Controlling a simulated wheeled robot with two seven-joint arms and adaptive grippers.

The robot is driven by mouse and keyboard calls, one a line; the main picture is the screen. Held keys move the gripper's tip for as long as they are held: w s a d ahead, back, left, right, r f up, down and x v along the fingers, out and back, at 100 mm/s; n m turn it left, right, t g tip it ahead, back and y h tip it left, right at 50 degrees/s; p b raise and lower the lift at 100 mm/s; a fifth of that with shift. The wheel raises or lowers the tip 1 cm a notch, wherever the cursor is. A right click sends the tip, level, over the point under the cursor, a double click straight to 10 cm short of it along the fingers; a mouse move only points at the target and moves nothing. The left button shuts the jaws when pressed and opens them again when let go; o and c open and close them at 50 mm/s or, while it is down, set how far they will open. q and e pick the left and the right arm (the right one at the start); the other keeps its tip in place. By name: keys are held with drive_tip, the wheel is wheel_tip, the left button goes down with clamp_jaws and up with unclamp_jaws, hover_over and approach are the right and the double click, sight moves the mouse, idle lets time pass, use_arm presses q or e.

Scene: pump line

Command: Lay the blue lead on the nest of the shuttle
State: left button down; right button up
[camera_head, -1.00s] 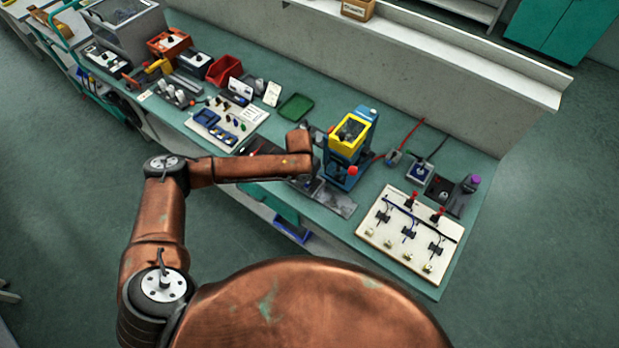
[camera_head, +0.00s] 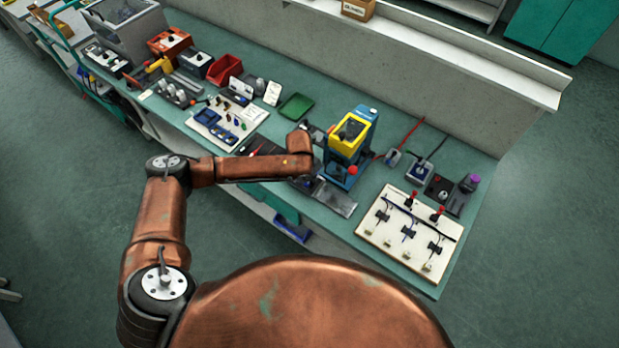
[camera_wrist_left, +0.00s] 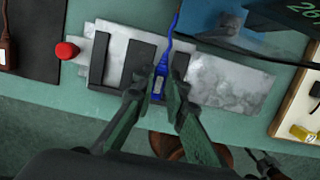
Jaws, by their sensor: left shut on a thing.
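The blue lead (camera_wrist_left: 161,70) shows in the left wrist view as a blue plug with a pale label and a thin blue cord running up out of the picture. My left gripper (camera_wrist_left: 159,92) is shut on its plug, one finger on each side. The shuttle is a grey metal plate (camera_wrist_left: 222,82) with upright dark bars, the nest (camera_wrist_left: 138,62). The plug is over the gap between the right-hand bars; I cannot tell whether it touches the plate. In the head view the shuttle (camera_head: 336,199) is partly hidden by my left arm, and so is the lead. My right gripper is not in view.
A red knob (camera_wrist_left: 67,50) is at the shuttle's left end. A blue press with a yellow frame (camera_head: 349,135) stands just behind the shuttle. A white board with leads (camera_head: 408,235) lies to the right. A green tray (camera_head: 296,107) is behind my arm.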

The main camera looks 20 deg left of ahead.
use_arm(q)
drive_tip(key=shift+f, duration=0.2)
drive_tip(key=c, duration=1.8)
unclamp_jaws()
drive_tip(key=shift+c, duration=0.2)
drive_tip(key=shift+o, duration=0.9)
wheel_tip(320, 180, up, 8)
drive_tip(key=p, duration=0.7)
drive_tip(key=shift+f, duration=0.2)
drive_tip(key=shift+f, duration=0.1)
